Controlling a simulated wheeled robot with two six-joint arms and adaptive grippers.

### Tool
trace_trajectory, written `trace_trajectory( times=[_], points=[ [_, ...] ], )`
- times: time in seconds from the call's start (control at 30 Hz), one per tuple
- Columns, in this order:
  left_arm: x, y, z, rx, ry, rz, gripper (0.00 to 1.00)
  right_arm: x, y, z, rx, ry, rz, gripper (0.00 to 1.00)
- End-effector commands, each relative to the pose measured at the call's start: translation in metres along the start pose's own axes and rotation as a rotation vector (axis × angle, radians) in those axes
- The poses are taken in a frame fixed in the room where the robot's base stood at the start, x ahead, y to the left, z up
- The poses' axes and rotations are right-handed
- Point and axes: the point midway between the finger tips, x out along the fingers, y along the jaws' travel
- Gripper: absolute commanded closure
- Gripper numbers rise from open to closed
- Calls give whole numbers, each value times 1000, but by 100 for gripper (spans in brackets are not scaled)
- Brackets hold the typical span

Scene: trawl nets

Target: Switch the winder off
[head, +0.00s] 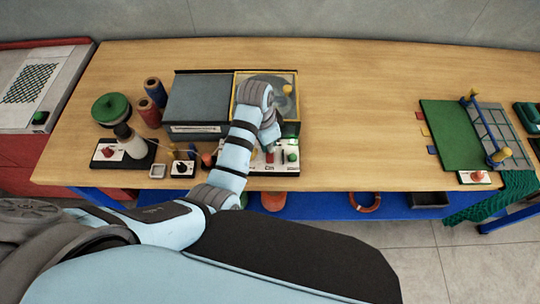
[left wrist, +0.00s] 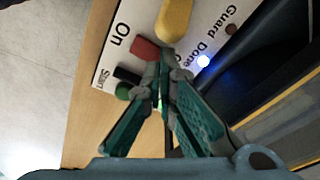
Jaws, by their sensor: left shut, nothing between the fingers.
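In the left wrist view the panel (left wrist: 196,30) carries a red switch (left wrist: 145,49) near the word "On", a green button (left wrist: 123,91) near "Start", and a yellow knob (left wrist: 174,18). A lamp (left wrist: 203,60) by "Done" glows bluish white. My left gripper (left wrist: 166,72) is shut and empty, its tips close beside the red switch; contact is unclear. The tips partly hide the panel. My right gripper is out of view.
Left of the winder are spools (head: 155,92), a green-topped reel (head: 110,108) and a small panel with a red knob (head: 105,152). A green mat (head: 448,128) with a blue-and-yellow frame lies at right. The table's middle right is clear.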

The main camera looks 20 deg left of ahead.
Motion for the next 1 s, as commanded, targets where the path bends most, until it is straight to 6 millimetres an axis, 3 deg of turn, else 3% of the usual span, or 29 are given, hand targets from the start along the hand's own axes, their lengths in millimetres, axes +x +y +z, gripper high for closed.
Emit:
trace_trajectory(
  times=[1.0],
  points=[
    [16, 0, 3, 0, -1, 1, 100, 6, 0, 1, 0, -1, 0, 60]
  ],
)
